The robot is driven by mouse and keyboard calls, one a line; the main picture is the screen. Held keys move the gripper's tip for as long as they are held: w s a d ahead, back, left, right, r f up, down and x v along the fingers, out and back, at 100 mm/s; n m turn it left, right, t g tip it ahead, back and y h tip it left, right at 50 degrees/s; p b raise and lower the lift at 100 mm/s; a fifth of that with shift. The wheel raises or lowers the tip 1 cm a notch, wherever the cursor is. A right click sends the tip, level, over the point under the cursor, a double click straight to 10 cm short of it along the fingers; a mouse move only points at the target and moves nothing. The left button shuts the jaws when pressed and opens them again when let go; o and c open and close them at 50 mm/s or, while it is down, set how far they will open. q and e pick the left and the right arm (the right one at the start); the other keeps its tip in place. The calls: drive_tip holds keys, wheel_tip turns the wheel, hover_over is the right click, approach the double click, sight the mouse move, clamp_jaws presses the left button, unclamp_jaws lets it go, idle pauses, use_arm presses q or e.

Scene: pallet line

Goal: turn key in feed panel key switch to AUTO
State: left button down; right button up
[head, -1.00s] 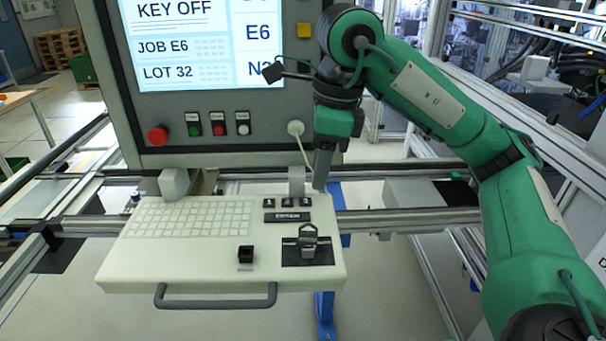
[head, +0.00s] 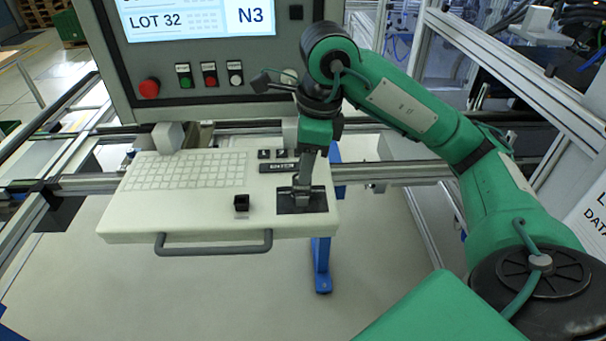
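The feed panel's pale shelf (head: 125,215) sticks out below the screen. The key switch sits on a black plate (head: 318,203) at the shelf's right front. My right gripper (head: 301,194) points down, with its fingertips low over the middle of that plate, at the key. The fingers hide most of the key, so its angle and whether they grip it cannot be told. The switch's position marks are too small or covered to read. My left gripper is not in view.
A small black block (head: 241,203) stands left of the plate. A dark label strip (head: 277,168) and small black switches lie behind. The screen (head: 190,18) shows LOT 32 and N3. A red button (head: 149,88) is below it. A grey handle (head: 213,250) runs along the shelf's front.

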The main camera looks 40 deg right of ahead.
sight(302, 186)
drive_tip(key=shift+a+f, duration=0.1)
drive_tip(key=shift+f, duration=0.8)
drive_tip(key=shift+a+f+p, duration=0.1)
drive_tip(key=shift+f+p, duration=0.25)
drive_tip(key=shift+f, duration=0.35)
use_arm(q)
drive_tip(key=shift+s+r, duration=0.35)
use_arm(e)
drive_tip(key=shift+w+f, duration=0.1)
drive_tip(key=shift+f, duration=0.2)
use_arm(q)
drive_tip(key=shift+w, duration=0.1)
use_arm(e)
clamp_jaws()
